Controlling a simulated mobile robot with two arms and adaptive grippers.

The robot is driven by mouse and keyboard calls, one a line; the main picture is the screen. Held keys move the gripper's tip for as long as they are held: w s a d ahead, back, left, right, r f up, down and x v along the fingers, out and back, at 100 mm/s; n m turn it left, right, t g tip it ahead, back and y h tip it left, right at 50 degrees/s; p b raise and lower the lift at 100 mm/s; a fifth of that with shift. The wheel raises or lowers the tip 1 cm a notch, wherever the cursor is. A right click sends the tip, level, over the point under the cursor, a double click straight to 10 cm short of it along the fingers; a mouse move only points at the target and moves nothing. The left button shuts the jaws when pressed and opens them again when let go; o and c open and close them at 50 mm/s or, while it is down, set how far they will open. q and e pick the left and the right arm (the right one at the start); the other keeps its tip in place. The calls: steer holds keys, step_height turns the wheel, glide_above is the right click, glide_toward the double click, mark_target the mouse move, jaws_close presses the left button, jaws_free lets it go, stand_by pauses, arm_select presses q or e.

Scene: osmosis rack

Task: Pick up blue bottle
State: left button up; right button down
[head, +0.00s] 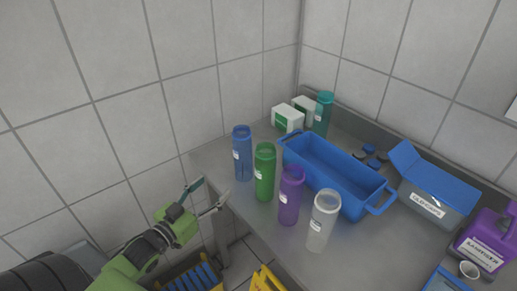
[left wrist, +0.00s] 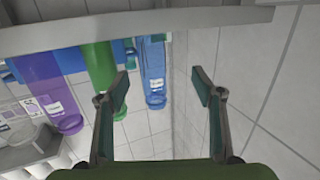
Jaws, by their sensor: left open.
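The blue bottle (head: 242,154) stands upright on the grey table (head: 292,243), the leftmost of a row of bottles near the table's left edge. My left gripper (head: 213,188) is open and empty, just off the table's left edge, apart from the blue bottle and lower left of it. In the left wrist view, which looks upside down, the blue bottle (left wrist: 153,70) shows beyond the open fingers (left wrist: 160,82), nearer the left finger. My right gripper is not in view.
Green (head: 264,172), purple (head: 290,196) and clear (head: 322,222) bottles stand in line beside the blue one. A blue tray (head: 378,202) lies behind them. A teal bottle (head: 322,114) and white-green boxes (head: 287,118) are at the back. Walls close off the left and back.

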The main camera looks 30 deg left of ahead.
mark_target(237, 159)
arm_select(q)
steer(key=shift+t+h, duration=0.3)
steer(key=w+r, duration=0.1)
steer(key=w, duration=0.1)
steer(key=w+d+r+p, duration=0.1)
steer(key=w, duration=0.2)
steer(key=w+r, duration=0.2)
steer(key=w, duration=0.1)
steer(key=shift+w+d, duration=0.15)
steer(key=shift+d, duration=0.25)
steer(key=shift+w, duration=0.45)
steer(key=shift+w+p, duration=0.2)
steer(key=shift+p, duration=0.15)
steer(key=w, duration=0.1)
steer(key=w+p, duration=0.1)
steer(key=w, duration=0.2)
steer(key=shift+w+d+r, duration=0.1)
steer(key=shift+d+r, duration=0.05)
steer(key=shift+d, duration=0.2)
steer(key=shift+w+p, duration=0.3)
steer(key=shift+s, duration=0.1)
steer(key=c, duration=1.2)
